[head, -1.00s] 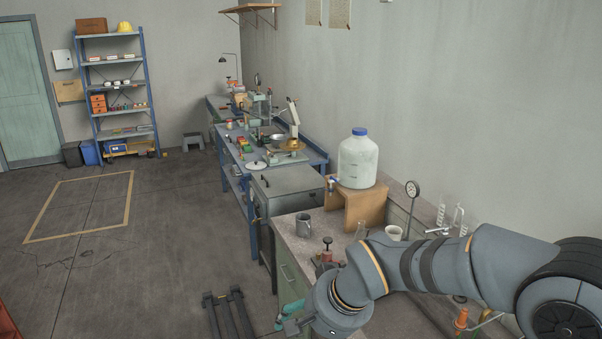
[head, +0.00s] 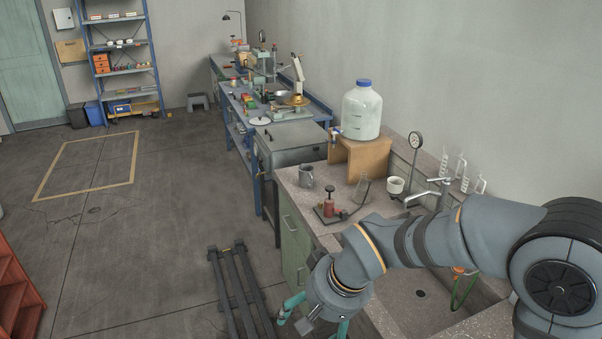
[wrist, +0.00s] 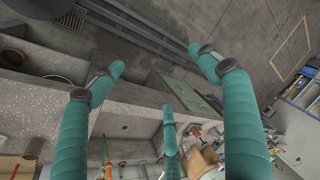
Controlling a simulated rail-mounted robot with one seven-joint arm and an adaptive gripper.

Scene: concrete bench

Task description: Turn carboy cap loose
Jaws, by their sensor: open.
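The carboy (head: 362,112) is a large translucent white jug in the head view, upright on a wooden stand (head: 365,158). Its blue cap (head: 364,83) sits on the neck, and a small spigot (head: 336,132) sticks out low on its left. My gripper (head: 312,328) has teal fingers and hangs low in front of the bench, well nearer the camera than the carboy and apart from it. In the wrist view my gripper (wrist: 157,75) shows three spread fingers with nothing between them. I cannot make out the cap in the wrist view.
A sink (head: 425,290) lies under my arm. The floor (head: 150,240) at left is open.

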